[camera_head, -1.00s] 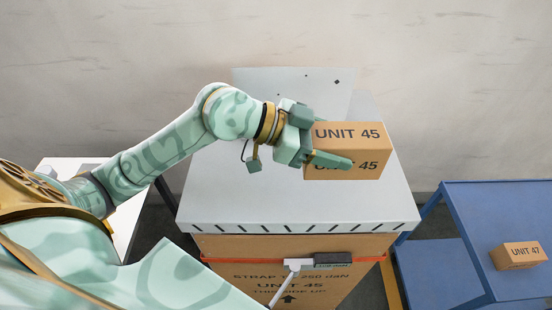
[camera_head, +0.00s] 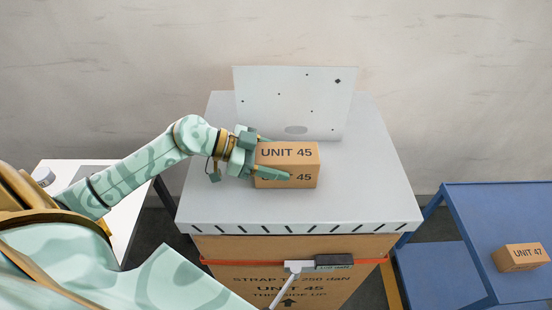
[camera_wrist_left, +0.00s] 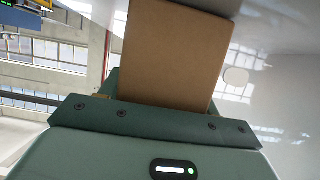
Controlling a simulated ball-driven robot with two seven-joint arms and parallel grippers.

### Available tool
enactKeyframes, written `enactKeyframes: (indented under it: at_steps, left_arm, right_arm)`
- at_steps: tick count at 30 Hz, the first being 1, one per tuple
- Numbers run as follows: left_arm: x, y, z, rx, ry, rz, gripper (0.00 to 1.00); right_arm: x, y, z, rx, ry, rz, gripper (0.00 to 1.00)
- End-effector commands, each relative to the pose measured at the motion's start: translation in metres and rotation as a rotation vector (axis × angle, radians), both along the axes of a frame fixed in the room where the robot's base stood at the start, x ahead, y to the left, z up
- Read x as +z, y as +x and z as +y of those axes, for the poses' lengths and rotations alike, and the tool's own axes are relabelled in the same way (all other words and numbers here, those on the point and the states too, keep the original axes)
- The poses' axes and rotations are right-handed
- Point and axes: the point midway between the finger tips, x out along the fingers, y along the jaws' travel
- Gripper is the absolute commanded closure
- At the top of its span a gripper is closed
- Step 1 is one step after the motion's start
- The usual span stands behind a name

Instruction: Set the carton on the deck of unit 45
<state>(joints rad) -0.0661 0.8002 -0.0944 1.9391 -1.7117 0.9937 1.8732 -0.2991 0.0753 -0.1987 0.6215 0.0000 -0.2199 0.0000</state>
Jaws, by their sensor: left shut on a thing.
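The carton (camera_head: 287,154) is a small brown box printed UNIT 45 on its top and front. My left gripper (camera_head: 276,158) is shut on it from the left, one green finger lying across its front face. The carton is over the middle of the grey deck (camera_head: 350,200) of unit 45; I cannot tell whether it touches the deck. In the left wrist view the carton (camera_wrist_left: 172,55) stands out between the fingers as a plain brown face. Unit 45 (camera_head: 240,250) is a large strapped brown box under the deck. My right gripper is not in view.
A pale upright panel (camera_head: 295,95) with small dark holes stands at the back of the deck. A blue table (camera_head: 490,220) at right bears a box marked UNIT 47 (camera_head: 519,257). A white table (camera_head: 75,175) is at left. The deck's right side is clear.

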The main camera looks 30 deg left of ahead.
Motion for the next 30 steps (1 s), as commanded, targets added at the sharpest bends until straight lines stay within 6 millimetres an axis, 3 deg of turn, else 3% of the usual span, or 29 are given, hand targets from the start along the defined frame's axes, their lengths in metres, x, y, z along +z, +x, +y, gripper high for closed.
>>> enactKeyframes:
  at_steps: [8, 9, 10, 11, 21, 30]
  left_arm:
    - [-0.001, 0.000, 0.000, 0.000, -0.001, 0.000, 0.74]
    - [-0.002, 0.000, 0.000, 0.000, 0.000, 0.001, 0.27]
    - [-0.002, 0.000, 0.000, 0.000, 0.000, 0.001, 0.19]
    - [-0.002, 0.000, 0.000, 0.000, 0.000, 0.001, 0.17]
    - [0.001, -0.001, 0.002, 0.001, 0.002, 0.000, 0.17]
    - [0.022, -0.032, 0.051, 0.001, 0.005, 0.006, 0.17]
  right_arm:
    - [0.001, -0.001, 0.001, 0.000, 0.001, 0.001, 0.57]
    - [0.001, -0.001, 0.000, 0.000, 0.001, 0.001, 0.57]
    - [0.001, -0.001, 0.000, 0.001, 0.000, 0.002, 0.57]
    - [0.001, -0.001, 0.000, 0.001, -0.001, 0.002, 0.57]
    - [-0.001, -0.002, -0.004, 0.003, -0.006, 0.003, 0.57]
    - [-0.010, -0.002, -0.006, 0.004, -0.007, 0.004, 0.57]
